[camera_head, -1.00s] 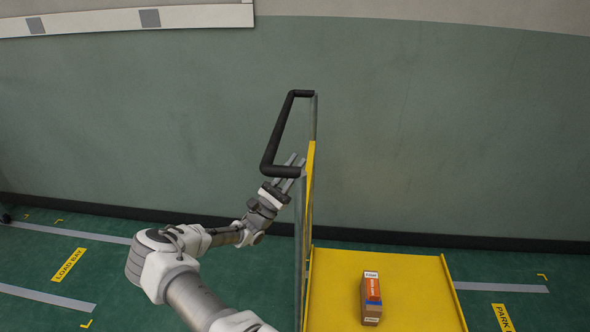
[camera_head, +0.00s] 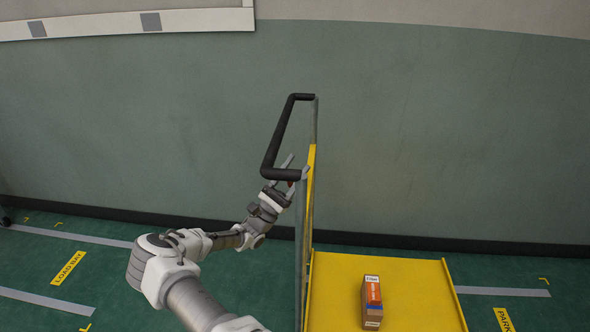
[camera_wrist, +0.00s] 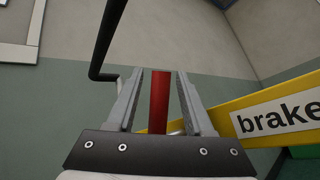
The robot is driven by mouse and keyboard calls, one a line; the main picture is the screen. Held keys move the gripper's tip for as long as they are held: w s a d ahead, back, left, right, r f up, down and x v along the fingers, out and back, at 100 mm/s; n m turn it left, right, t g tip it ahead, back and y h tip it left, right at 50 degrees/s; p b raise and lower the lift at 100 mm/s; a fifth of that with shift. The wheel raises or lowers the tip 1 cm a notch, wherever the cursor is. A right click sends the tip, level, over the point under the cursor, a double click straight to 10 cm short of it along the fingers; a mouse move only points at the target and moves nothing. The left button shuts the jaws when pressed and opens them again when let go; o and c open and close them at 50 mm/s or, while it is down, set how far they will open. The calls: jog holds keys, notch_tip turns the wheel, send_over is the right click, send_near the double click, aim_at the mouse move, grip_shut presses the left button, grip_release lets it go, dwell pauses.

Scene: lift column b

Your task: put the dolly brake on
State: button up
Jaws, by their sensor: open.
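The yellow dolly (camera_head: 345,285) stands at the right, with a black push handle (camera_head: 272,145) on its upright frame. My gripper (camera_head: 297,165) is at that frame, just below the handle's near corner. In the wrist view my gripper (camera_wrist: 160,78) is open, one finger on each side of a red bar (camera_wrist: 159,105), which looks like the brake lever. Gaps show between the bar and both fingers. A yellow board (camera_wrist: 215,118) with a "brake" label (camera_wrist: 280,117) lies behind and to the right. In the head view only a speck of red shows between the fingers; the lever's base is hidden.
A brown box (camera_head: 372,308) with an orange and blue label sits on the dolly deck. Floor markings read "LOAD BAY" (camera_head: 68,267) at left and "PARK" (camera_head: 504,320) at right. A green wall (camera_head: 440,130) stands behind the dolly.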

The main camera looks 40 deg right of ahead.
jog(key=p+v, duration=0.1)
jog(key=v, duration=1.6)
jog(key=shift+f, duration=0.2)
jog(key=shift+r, duration=0.15)
jog(key=s+r+m+g+y, duration=0.5)
jog(key=s+r+m+y, duration=0.5)
jog(key=y, duration=0.6)
jog(key=s+a+r+t+y, duration=0.4)
jog(key=a+r+t, duration=0.1)
jog(key=a, duration=0.4)
jog(key=s+a+r+t+y, duration=0.35)
jog(key=a+r+t, duration=0.25)
jog(key=a, duration=0.3)
jog(key=s+a+r+t+y, duration=0.4)
jog(key=a+r+t, duration=0.1)
jog(key=a, duration=0.3)
notch_tip(320, 180, up, 26)
jog(key=p, duration=2.6)
jog(key=shift+s+a+m, duration=0.3)
jog(key=shift+a, duration=0.05)
jog(key=shift+f, duration=0.1)
